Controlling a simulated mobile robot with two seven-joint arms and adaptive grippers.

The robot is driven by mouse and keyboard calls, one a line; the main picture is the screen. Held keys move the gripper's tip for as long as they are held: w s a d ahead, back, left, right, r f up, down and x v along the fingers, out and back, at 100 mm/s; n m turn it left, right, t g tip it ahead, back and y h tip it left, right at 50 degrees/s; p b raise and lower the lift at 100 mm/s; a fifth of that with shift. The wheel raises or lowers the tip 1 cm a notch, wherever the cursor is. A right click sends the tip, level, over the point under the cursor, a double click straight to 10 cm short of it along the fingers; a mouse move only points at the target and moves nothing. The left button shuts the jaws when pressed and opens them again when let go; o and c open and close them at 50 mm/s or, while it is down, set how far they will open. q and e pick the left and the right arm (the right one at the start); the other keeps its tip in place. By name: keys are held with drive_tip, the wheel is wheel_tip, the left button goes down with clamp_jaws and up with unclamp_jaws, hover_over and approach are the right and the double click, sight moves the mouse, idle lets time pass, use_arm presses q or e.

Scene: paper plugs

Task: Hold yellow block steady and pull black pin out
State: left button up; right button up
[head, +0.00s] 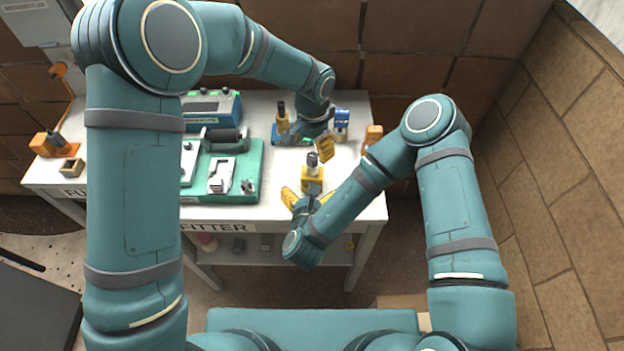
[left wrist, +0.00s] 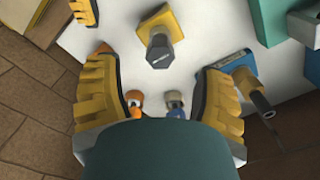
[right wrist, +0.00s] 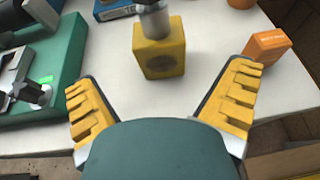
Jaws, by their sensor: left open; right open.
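The yellow block (head: 313,185) stands upright on the white table, with the dark-topped pin (head: 312,160) rising from it. In the right wrist view the block (right wrist: 162,60) is ahead of my open right gripper (right wrist: 160,98), between its spread fingers and apart from them; the grey pin (right wrist: 152,20) is cut off by the top edge. My right gripper also shows in the head view (head: 308,198), on the near side of the block. My left gripper (head: 312,144) is open and empty behind the block. The left wrist view shows the pin's hexagonal end (left wrist: 160,52) beyond its fingertips.
A green fixture board (head: 243,172) lies left of the block. A blue base with a brass plug (left wrist: 243,75) is close to my left gripper's finger.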

sight(312, 177)
drive_tip(key=x, duration=0.7)
drive_tip(key=shift+w+f, duration=0.1)
drive_tip(key=shift+w, duration=0.25)
drive_tip(key=c, duration=1.3)
use_arm(q)
drive_tip(key=shift+r, duration=0.15)
drive_tip(key=shift+c, duration=0.6)
drive_tip(key=r+m, duration=0.2)
drive_tip(key=r, duration=0.1)
drive_tip(key=r+m, duration=0.1)
drive_tip(key=shift+w+r+m, duration=0.25)
drive_tip(key=shift+r+m, duration=0.15)
drive_tip(key=shift+s+f, duration=0.1)
drive_tip(key=shift+f, duration=2.7)
drive_tip(key=shift+f, duration=0.15)
